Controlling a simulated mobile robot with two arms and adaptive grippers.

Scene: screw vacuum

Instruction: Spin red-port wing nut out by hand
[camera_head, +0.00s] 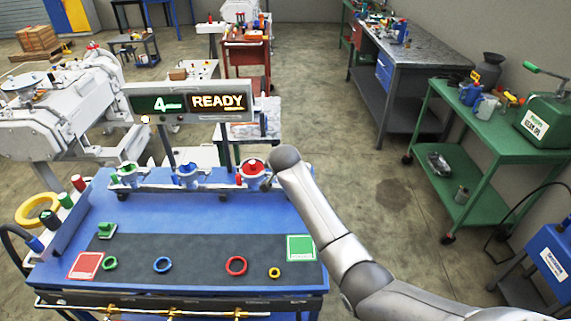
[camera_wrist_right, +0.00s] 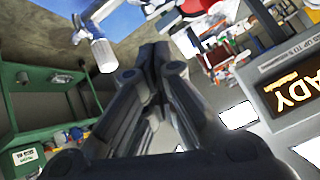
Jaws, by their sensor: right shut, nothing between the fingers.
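The red port (camera_head: 252,170) stands at the right end of the row along the back of the blue bench, with a red top on it. Its wing nut is too small to make out clearly. My right arm reaches in from the lower right, and its rounded end is just right of the red port. The right gripper is hidden in the head view. In the right wrist view my right gripper (camera_wrist_right: 155,55) is shut and empty, with its fingertips together. I cannot tell whether it touches the port. My left gripper is not in view.
Blue (camera_head: 187,173) and green (camera_head: 128,174) ports stand left of the red one. A READY display (camera_head: 190,102) rises behind them. A red ring (camera_head: 236,266), other rings and coloured cards lie on the dark mat (camera_head: 190,245). A green cart (camera_head: 470,185) stands right.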

